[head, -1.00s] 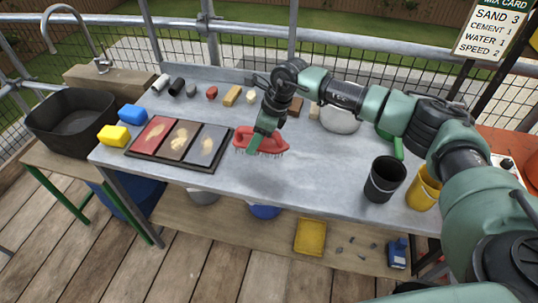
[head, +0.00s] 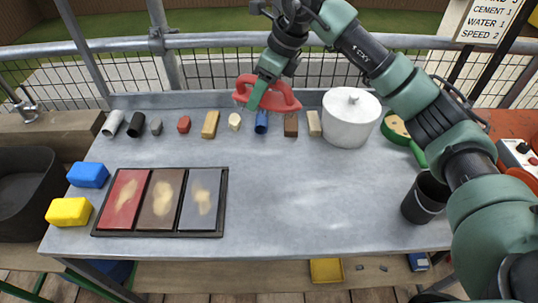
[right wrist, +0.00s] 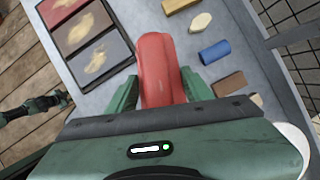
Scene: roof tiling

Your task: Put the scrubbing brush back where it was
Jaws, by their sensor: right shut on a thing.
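The scrubbing brush (head: 267,93) is red with a looped handle. My right gripper (head: 260,92) is shut on it and holds it up at the back of the table, above a row of small objects. In the right wrist view the brush (right wrist: 157,66) sits between the two green fingers of this gripper (right wrist: 160,88); its bristles are hidden there. A small green and black arm end, which looks like my left gripper (right wrist: 45,104), shows at the left edge of the right wrist view, too small to read its jaws.
Below the brush stand a tan block (head: 210,124), a cream piece (head: 234,121) and a blue cylinder (head: 261,122). A white lidded pot (head: 350,118) stands to the right. A tray (head: 97,229) with three stained panels lies at front left. The table's middle (head: 300,190) is clear.

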